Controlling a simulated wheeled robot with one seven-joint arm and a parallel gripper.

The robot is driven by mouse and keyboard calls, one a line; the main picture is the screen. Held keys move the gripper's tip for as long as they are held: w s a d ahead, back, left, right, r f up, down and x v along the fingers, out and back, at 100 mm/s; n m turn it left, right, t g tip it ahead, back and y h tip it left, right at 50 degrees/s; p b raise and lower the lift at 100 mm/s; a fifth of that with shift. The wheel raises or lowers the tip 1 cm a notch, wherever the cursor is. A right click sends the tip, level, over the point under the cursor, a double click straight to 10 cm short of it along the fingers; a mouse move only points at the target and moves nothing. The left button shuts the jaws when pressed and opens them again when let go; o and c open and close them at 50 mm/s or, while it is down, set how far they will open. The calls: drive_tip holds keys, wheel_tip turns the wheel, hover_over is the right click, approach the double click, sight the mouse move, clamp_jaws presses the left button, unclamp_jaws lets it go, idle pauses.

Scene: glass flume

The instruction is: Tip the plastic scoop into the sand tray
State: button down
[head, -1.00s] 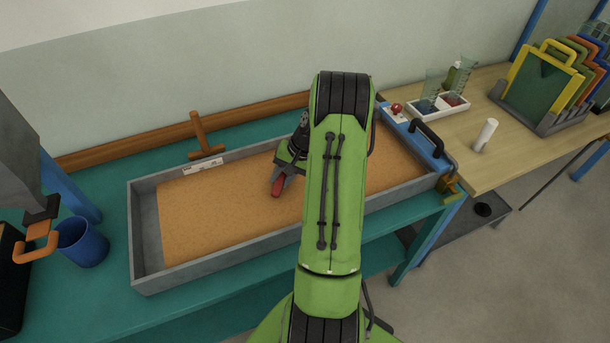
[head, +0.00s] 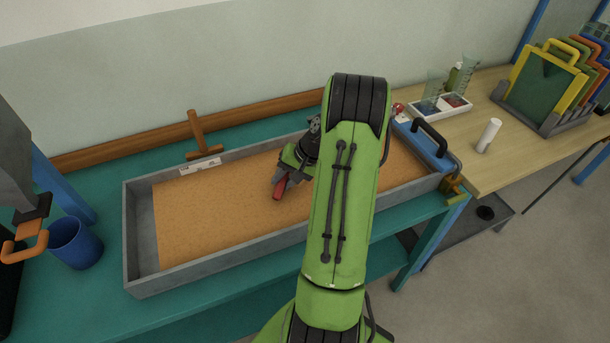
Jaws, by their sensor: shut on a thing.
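The sand tray (head: 136,240) is a long grey box on the teal bench, with a bed of orange-brown sand (head: 215,215) in it. My gripper (head: 283,181) is over the middle of the sand, tilted, with its fingers pointing down and to the left. It is shut on a small red thing, which looks like the plastic scoop (head: 279,189). Only a part of the scoop shows. My green arm and the fingers hide the rest, and I cannot see whether it holds anything or touches the sand.
A wooden T-shaped tool (head: 197,130) stands at the tray's back edge. A blue cup (head: 75,243) is left of the tray. A blue end piece with a black handle (head: 429,138) closes the right end. A wooden table (head: 475,135) at right carries beakers, a white cylinder and racked boards.

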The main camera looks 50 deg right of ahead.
drive_tip(key=shift+s+f+t+b, duration=0.15)
drive_tip(key=shift+t+b, duration=0.55)
drive_tip(key=shift+b, duration=0.6)
drive_tip(key=shift+t+b, duration=0.8)
drive_tip(key=shift+b, duration=1)
drive_tip(key=shift+w+f+n+t+b, duration=0.15)
drive_tip(key=shift+n+t+b, duration=0.15)
drive_tip(key=shift+t+b, duration=0.8)
drive_tip(key=shift+w+r+n+t+b, duration=0.1)
drive_tip(key=shift+n+t+b, duration=0.2)
drive_tip(key=shift+t+b, duration=0.75)
drive_tip(key=shift+s+r+t+b, duration=0.45)
drive_tip(key=shift+r+b, duration=0.3)
drive_tip(key=shift+b, duration=0.4)
idle(0.5)
drive_tip(key=shift+r+n+t+b, duration=0.3)
drive_tip(key=shift+r+n+t, duration=0.1)
drive_tip(key=shift+r+t, duration=0.25)
idle(0.5)
